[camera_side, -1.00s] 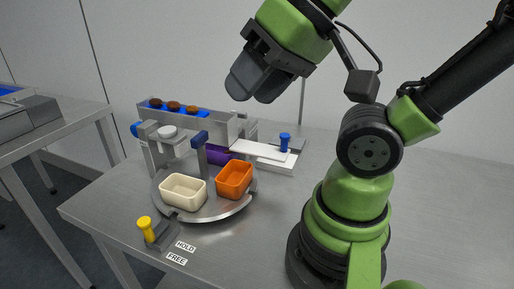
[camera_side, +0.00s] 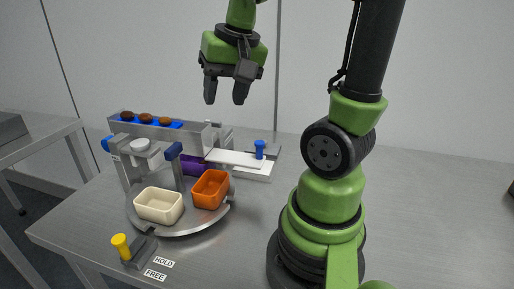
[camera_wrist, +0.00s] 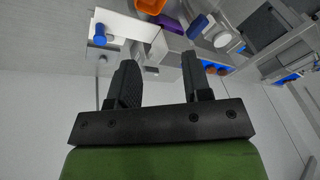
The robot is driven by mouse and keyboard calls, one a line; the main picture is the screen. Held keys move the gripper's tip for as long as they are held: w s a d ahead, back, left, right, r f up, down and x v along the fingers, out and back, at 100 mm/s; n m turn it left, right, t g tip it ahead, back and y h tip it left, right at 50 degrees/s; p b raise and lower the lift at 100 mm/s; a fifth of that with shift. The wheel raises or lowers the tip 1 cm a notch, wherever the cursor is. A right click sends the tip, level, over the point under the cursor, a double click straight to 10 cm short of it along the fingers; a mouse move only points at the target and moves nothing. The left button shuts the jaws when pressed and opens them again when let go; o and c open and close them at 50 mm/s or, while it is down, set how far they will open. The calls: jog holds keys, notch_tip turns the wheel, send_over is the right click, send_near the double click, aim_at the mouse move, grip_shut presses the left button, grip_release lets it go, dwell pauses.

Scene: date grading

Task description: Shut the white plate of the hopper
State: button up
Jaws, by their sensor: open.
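The white plate (camera_side: 232,158) of the hopper (camera_side: 165,131) is a flat strip sticking out from the hopper's right end, with an upright blue knob (camera_side: 260,149) near its outer end. In the wrist view the plate (camera_wrist: 122,24) and its blue knob (camera_wrist: 100,36) are at the upper left. My gripper (camera_side: 225,99) is open and empty, fingers pointing down, above the plate and apart from it. In the wrist view its two fingers (camera_wrist: 160,78) frame bare space. How the plate's inner end meets the hopper is hidden.
Several brown dates (camera_side: 146,118) lie on a blue strip on top of the hopper. A cream tray (camera_side: 159,217) and an orange tray (camera_side: 211,203) sit on a round turntable (camera_side: 190,228). A yellow-knobbed lever (camera_side: 121,243) stands by HOLD and FREE labels.

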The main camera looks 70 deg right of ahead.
aim_at(259, 142)
jog(key=s+d+f+m+g, duration=0.1)
jog(key=d+f, duration=0.1)
jog(key=d, duration=0.1)
jog(key=s+d+f+m+g, duration=0.1)
jog(key=d+f+m, duration=0.1)
jog(key=d, duration=0.2)
jog(key=s+d+f+m+g, duration=0.1)
jog(key=d+f+m, duration=0.1)
jog(key=d+f, duration=0.1)
jog(key=shift+d+y, duration=0.4)
jog(key=shift+d, duration=0.25)
jog(key=shift+d+f, duration=0.1)
jog(key=shift+f, duration=0.3)
notch_tip(259, 142, down, 9)
jog(key=shift+f, duration=0.1)
